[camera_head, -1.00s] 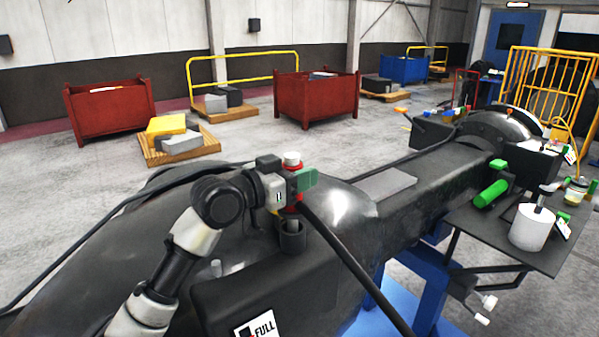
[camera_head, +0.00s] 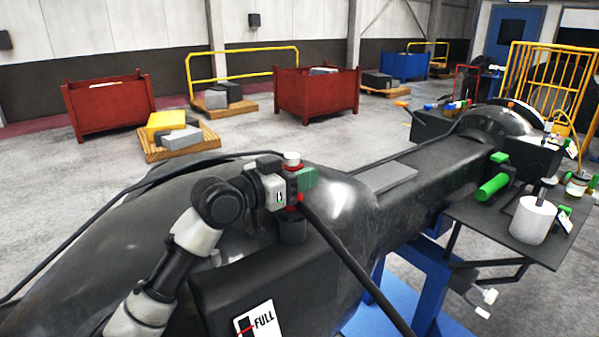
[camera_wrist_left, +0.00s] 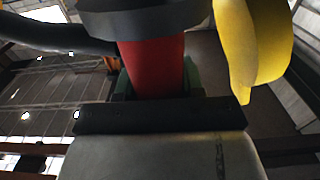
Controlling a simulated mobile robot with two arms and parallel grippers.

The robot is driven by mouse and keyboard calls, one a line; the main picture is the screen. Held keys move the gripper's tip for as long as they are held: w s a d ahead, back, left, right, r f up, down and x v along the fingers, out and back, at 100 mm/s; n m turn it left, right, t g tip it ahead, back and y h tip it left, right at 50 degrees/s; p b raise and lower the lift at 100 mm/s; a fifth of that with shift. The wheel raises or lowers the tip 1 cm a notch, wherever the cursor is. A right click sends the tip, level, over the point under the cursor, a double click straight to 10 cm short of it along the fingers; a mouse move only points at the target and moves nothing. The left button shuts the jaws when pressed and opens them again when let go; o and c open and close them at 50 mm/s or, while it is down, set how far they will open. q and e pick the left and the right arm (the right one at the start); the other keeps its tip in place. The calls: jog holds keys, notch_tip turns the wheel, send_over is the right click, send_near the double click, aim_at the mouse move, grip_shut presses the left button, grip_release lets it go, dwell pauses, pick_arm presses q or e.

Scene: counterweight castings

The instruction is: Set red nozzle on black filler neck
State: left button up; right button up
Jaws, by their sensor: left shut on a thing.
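The red nozzle (camera_head: 299,197) is upright in my left gripper (camera_head: 292,186). Green finger pads close around its body, and a pale cap shows on top. The black filler neck (camera_head: 293,231) stands on the dark casting directly below. The nozzle's lower end is at the neck's mouth; whether it is seated inside is hidden. In the left wrist view the red nozzle body (camera_wrist_left: 155,68) sits between the fingers, with a dark collar and a yellow part beside it. My right gripper is out of view.
A black hose runs from the nozzle across the casting. A FULL sign (camera_head: 258,322) is on the front block. A side shelf (camera_head: 480,222) at right holds a white cylinder (camera_head: 533,220) and a green cylinder (camera_head: 493,187). Red bins (camera_head: 318,95) stand behind on open floor.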

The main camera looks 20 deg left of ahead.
pick_arm(q)
jog(key=shift+s+d+f+b, duration=0.1)
jog(key=shift+f+b, duration=0.3)
jog(key=shift+f, duration=0.25)
jog(key=o, duration=0.9)
jog(key=shift+c, duration=0.2)
jog(key=shift+f, duration=0.1)
